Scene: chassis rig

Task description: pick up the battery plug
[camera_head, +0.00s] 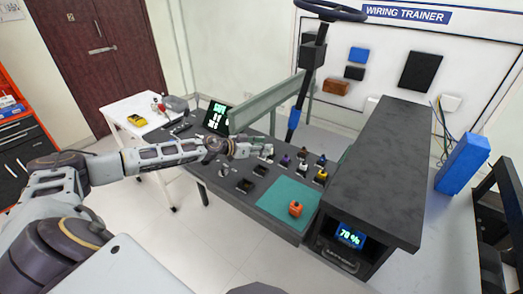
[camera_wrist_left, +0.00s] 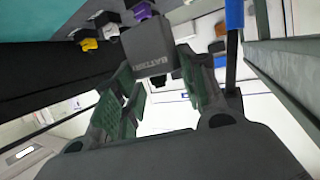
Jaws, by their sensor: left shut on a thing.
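My left gripper (camera_head: 266,150) reaches in from the left over the dark workbench in the head view. In the left wrist view its green-padded fingers (camera_wrist_left: 158,75) are shut on the battery plug (camera_wrist_left: 150,47), a dark grey block with "BATTERY" lettering partly readable. The plug sits between the fingertips and sticks out past them. In the head view the plug is too small to make out at the gripper. My right gripper is not in view.
Several small coloured connectors stand on the bench near the gripper, including a yellow one (camera_head: 321,176) and a purple one (camera_wrist_left: 143,11). An orange part (camera_head: 296,209) lies on the teal mat (camera_head: 278,199). A grey-green rail (camera_head: 262,106) and a steering column (camera_head: 303,95) rise behind.

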